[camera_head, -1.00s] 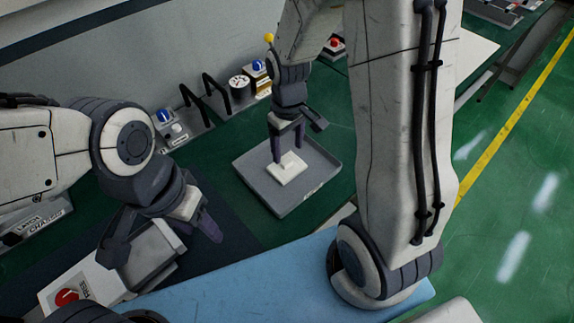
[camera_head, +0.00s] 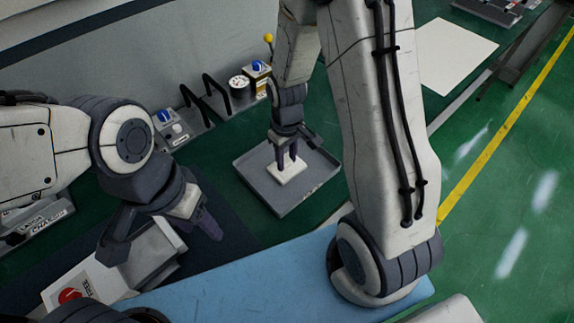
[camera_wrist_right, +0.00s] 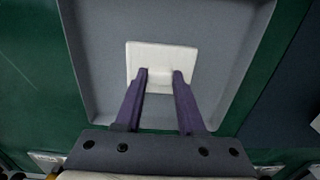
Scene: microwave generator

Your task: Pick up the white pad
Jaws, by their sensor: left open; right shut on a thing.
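The white pad (camera_head: 285,176) is a flat square plate with a small raised grip in its middle. It is in or just above the grey tray (camera_head: 312,186); I cannot tell whether it touches the tray floor. My right gripper (camera_head: 287,164) points down at it. In the right wrist view, this gripper (camera_wrist_right: 160,74) has its purple fingers on either side of the raised grip of the pad (camera_wrist_right: 150,52), shut on it. My left gripper (camera_head: 163,246) is open and empty at the lower left, above a grey box.
The grey box (camera_head: 150,262) and a white panel with a red mark (camera_head: 80,285) are at the lower left. A gauge (camera_head: 239,86) and boxes with blue knobs (camera_head: 258,67) line the wall behind the tray. A light blue surface (camera_head: 240,282) lies in front. Green surface surrounds the tray.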

